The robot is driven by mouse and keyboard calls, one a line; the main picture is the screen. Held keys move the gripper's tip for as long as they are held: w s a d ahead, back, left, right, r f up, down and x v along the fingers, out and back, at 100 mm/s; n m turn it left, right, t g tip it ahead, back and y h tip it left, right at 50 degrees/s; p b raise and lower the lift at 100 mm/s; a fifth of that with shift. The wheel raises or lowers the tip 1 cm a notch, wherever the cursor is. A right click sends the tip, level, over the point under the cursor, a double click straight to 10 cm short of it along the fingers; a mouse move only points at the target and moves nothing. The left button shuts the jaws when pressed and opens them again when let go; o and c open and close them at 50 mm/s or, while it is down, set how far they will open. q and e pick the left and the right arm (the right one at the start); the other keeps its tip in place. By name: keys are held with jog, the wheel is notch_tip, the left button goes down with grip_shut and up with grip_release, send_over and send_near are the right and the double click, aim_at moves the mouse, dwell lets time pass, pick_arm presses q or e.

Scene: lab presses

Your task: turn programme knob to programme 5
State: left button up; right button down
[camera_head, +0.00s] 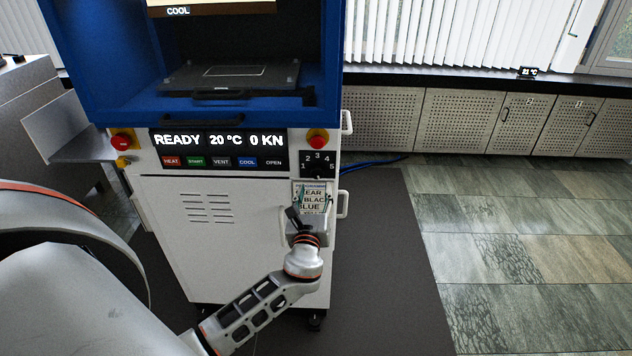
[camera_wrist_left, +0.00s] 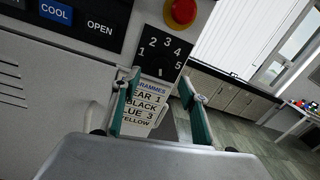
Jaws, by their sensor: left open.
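The programme dial (camera_head: 318,162) is a black square with white numbers 1 to 5 on the press front, right of the display. In the left wrist view the dial plate (camera_wrist_left: 164,50) sits tilted ahead of the fingers. A small pale mark shows at its lower middle; the dark knob is hard to make out, and I cannot tell its setting. My left gripper (camera_head: 312,199) is open, just below the dial and in front of the programme card. In the wrist view its teal-padded fingers (camera_wrist_left: 158,84) stand apart with nothing between them. My right gripper is not in view.
The programme card (camera_head: 309,190) is on the press below the dial, partly covered by my gripper. A red stop button (camera_head: 318,138) sits just above the dial. A white handle (camera_head: 343,204) sticks out at the right edge. The display (camera_head: 205,141) reads READY, 20 °C, 0 KN.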

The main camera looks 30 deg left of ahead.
pick_arm(q)
jog(key=shift+v, duration=2.15)
